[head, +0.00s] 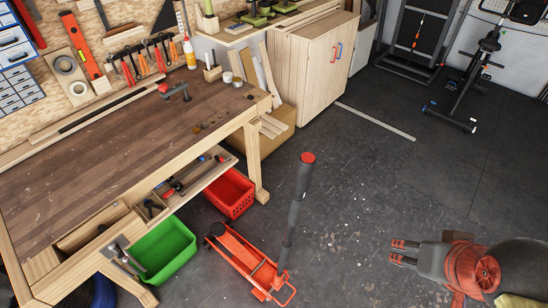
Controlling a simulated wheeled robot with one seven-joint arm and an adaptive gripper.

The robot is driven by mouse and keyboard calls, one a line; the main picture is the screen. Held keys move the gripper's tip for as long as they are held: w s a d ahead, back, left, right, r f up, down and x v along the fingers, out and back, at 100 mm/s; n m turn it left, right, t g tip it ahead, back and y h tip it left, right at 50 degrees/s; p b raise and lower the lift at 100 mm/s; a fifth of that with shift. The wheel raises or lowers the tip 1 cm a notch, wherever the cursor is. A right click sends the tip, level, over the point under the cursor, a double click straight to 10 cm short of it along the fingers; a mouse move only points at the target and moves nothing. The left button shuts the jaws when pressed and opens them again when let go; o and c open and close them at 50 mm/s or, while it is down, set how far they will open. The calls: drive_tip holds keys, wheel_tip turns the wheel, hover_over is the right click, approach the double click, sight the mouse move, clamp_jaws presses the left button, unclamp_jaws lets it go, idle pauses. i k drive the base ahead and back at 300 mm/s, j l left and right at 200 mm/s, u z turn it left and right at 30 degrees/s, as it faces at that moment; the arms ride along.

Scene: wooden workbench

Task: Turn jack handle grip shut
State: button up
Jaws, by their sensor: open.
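A red floor jack (243,260) stands on the dark floor in front of the workbench. Its long dark handle (297,215) rises upright, tilted slightly right, with a thick dark grip (305,182) at the upper end and a red cap (308,158) on top. My gripper (391,252) is at the lower right of the head view, clear of the handle and to its right. The jack's turning parts at the handle's foot are too small to tell apart.
The wooden workbench (110,150) fills the left, with an open drawer (196,180) of tools. A green crate (165,250) and a red basket (230,193) stand below it. Open floor lies between the handle and my gripper. A wooden cabinet (313,62) stands behind.

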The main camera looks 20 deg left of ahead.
sight(306, 163)
drive_tip(key=u, duration=1.35)
